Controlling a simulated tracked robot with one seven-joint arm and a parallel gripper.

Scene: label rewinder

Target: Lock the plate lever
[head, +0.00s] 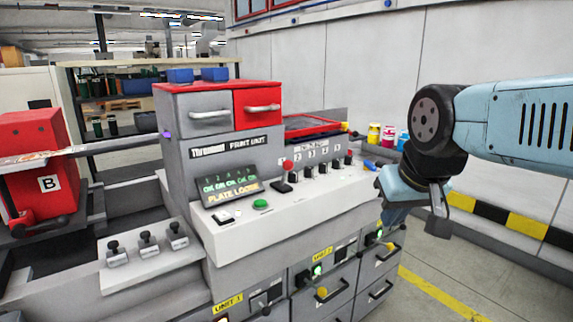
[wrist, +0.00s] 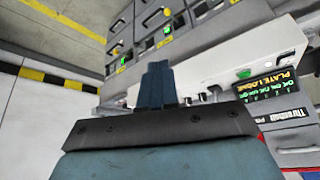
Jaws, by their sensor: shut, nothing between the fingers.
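The print unit (head: 200,150) has a dark display (head: 230,186) reading PLATE LOOSE; it also shows upside down in the wrist view (wrist: 273,85). No part is clearly marked as the plate lever. Small yellow knobs or levers (head: 322,292) (head: 390,246) sit on the front panels under the console, and similar yellow ones (wrist: 167,12) (wrist: 122,42) show in the wrist view. I cannot tell which one is the plate lever. My gripper (head: 390,214) is shut and empty at the console's right end, its fingers (wrist: 157,82) together in the wrist view. I see no contact.
The white console (head: 300,205) carries a green button (head: 261,204), a red button (head: 288,165) and several black knobs. Colored jars (head: 374,134) stand behind my gripper. A red box marked B (head: 38,160) is at left. Floor is free at right, beside a yellow line (head: 440,294).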

